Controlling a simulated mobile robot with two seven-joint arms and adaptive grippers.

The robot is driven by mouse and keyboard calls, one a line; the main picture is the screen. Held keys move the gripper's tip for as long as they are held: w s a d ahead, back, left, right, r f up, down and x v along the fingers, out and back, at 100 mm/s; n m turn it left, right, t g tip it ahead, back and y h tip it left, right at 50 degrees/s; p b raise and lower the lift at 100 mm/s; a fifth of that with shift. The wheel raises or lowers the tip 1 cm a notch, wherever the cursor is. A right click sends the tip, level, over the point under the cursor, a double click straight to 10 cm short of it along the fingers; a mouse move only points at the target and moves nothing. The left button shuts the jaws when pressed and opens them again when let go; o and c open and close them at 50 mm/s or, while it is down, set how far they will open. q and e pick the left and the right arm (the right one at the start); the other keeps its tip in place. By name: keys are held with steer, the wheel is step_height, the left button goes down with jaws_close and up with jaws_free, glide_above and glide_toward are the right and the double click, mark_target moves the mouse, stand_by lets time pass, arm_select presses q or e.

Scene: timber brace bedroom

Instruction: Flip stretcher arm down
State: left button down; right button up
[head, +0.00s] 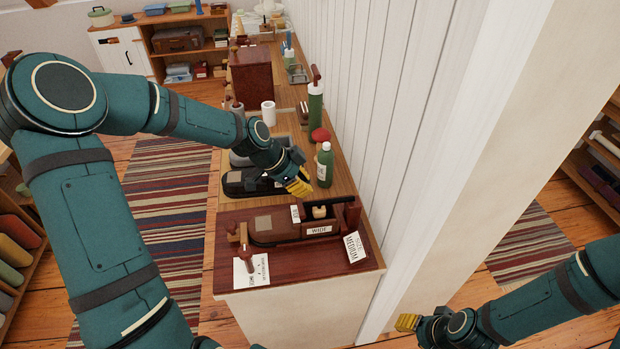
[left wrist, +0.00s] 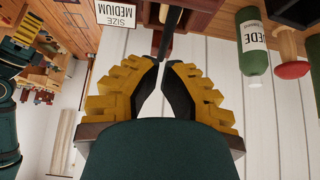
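A brown shoe stretcher (head: 285,225) with a "WIDE" label sits on the dark red board (head: 320,271) at the near end of the counter. My right gripper (head: 407,322) is low at the right, partly hidden and away from the counter.
A green bottle (head: 325,165) and a red-topped item (head: 320,134) stand behind the stretcher by the white wall (head: 360,90). A "MEDIUM" card (head: 355,247) is at the board's right edge, and a white card (head: 251,270) at its left.

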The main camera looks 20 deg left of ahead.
arm_select(q)
steer(key=f, duration=0.1)
steer(key=a+f+b, duration=0.1)
steer(key=f, duration=0.1)
steer(key=s+f+b, duration=0.1)
steer(key=shift+a+f, duration=0.25)
steer(key=shift+a, duration=0.05)
steer(key=shift+s+a+f+b, duration=0.15)
steer(key=shift+f+b, duration=0.1)
steer(key=shift+f, duration=0.4)
steer(key=shift+s+a+f+b, duration=0.1)
steer(key=shift+f+b, duration=0.15)
steer(key=shift+f, duration=0.35)
arm_select(e)
steer(key=shift+s+a+f, duration=0.15)
steer(key=shift+s+f, duration=0.05)
steer(key=shift+f, duration=0.4)
steer(key=shift+s+a+f, duration=0.15)
steer(key=shift+s+f, duration=0.05)
steer(key=shift+f, duration=0.4)
steer(key=shift+s+a+f, duration=0.15)
steer(key=shift+s+f, duration=0.05)
steer(key=shift+f, duration=0.4)
